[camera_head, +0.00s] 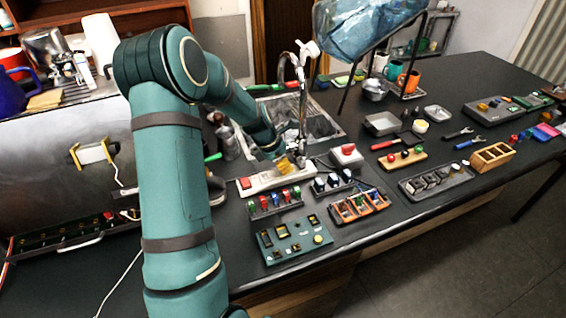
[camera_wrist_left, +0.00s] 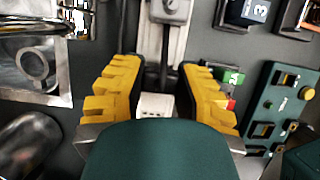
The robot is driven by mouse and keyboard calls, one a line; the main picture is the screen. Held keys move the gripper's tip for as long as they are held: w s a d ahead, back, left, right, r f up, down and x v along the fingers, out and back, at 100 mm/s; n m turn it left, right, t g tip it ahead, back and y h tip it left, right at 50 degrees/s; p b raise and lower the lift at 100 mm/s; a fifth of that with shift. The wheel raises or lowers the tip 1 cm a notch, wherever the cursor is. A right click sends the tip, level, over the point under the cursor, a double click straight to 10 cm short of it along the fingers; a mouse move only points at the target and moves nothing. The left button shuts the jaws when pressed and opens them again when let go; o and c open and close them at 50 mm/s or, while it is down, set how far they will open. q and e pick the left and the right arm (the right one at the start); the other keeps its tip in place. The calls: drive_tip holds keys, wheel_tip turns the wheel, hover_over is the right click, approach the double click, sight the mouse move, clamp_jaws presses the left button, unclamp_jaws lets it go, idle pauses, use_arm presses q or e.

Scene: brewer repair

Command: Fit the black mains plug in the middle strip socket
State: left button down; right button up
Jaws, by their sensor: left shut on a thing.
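The white power strip (camera_head: 268,180) with a red switch lies on the dark worktop left of centre. It also shows in the left wrist view (camera_wrist_left: 180,45), running up the picture. My left gripper (camera_head: 287,166) is over the strip's far right part. Its yellow fingers are closed around a dark thing (camera_wrist_left: 158,78) in the left wrist view, which looks like the black plug; a dark cord runs up from it. A grey plug-like piece (camera_wrist_left: 172,10) sits on the strip above it. The sockets under my gripper are hidden, so I cannot tell whether the plug is seated. My right gripper is not in view.
The sink and tap (camera_head: 300,85) stand behind my gripper. A teal control panel (camera_head: 292,238), an orange tray (camera_head: 358,206) and rows of coloured switches crowd the front. A steel brewer body (camera_head: 60,165) stands left.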

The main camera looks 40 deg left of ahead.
use_arm(q)
drive_tip(key=shift+f, duration=0.6)
idle(1.6)
drive_tip(key=c, duration=0.7)
unclamp_jaws()
drive_tip(key=shift+r, duration=0.1)
drive_tip(key=v, duration=1.1)
drive_tip(key=shift+s+a+r, duration=0.1)
drive_tip(key=shift+s+r, duration=0.1)
drive_tip(key=shift+r, duration=0.15)
drive_tip(key=shift+f, duration=0.1)
